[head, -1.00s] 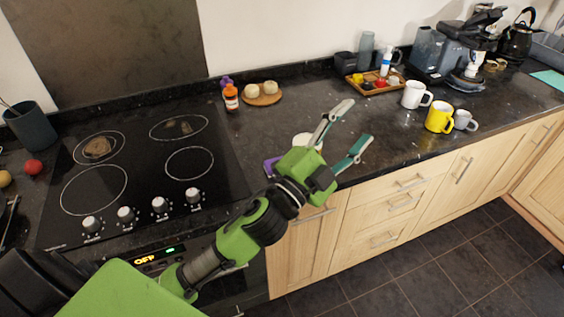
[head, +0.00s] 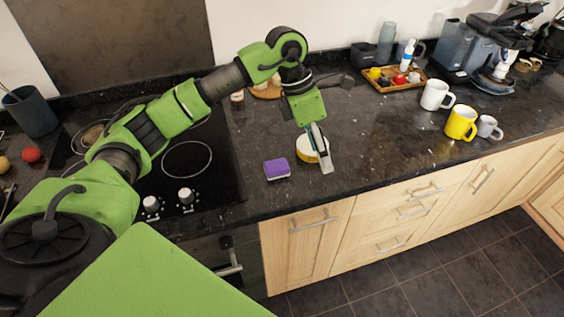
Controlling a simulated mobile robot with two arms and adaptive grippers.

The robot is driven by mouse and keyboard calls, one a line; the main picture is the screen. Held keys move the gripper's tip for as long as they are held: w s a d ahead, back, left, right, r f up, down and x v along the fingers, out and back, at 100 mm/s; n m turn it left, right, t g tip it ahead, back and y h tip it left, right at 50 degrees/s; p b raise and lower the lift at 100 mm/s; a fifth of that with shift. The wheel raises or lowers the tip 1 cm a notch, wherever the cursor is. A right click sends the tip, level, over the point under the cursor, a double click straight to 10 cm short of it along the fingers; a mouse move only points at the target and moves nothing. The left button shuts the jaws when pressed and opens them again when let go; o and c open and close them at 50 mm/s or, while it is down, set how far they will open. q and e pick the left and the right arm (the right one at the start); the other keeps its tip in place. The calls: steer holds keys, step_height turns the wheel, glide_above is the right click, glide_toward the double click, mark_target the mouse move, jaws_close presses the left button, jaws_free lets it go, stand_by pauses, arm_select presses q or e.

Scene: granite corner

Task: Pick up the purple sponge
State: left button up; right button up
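The purple sponge (head: 277,168) lies on the dark granite counter, just right of the cooktop and near the counter's front edge. It is a small block with a purple top. My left gripper (head: 322,158) points down over the counter to the right of the sponge, apart from it. The gripper is seen nearly edge-on, so the gap between its fingers does not show. Its fingers partly cover a round white and yellow thing (head: 303,153); whether they touch it I cannot tell. My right gripper is not in view.
The black cooktop (head: 215,184) with knobs is left of the sponge. A white mug (head: 434,95), a yellow mug (head: 460,123) and a grey mug (head: 488,127) stand to the right. A wooden tray (head: 389,87) with small items is behind. The counter between gripper and mugs is clear.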

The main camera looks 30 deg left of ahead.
arm_select(q)
steer(key=a+r+n+y, duration=0.15)
steer(key=a+y, duration=0.25)
steer(key=a, duration=0.7)
steer(key=p, duration=0.2)
glide_above(277, 165)
steer(key=shift+g, duration=0.4)
steer(key=f, duration=0.7)
steer(key=shift+w+f, duration=0.2)
steer(key=shift+w, duration=0.1)
steer(key=shift+s+f+p, duration=0.1)
steer(key=shift+f+p, duration=0.15)
steer(key=shift+p, duration=0.2)
steer(key=f, duration=0.1)
steer(key=f+p, duration=0.2)
steer(key=f, duration=0.1)
steer(key=shift+s+f, duration=0.1)
steer(key=shift+s, duration=0.2)
steer(key=shift+f, duration=0.3)
steer(key=c, duration=1)
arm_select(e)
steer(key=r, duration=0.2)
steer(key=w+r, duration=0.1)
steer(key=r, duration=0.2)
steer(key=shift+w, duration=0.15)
arm_select(q)
steer(key=shift+r, duration=0.1)
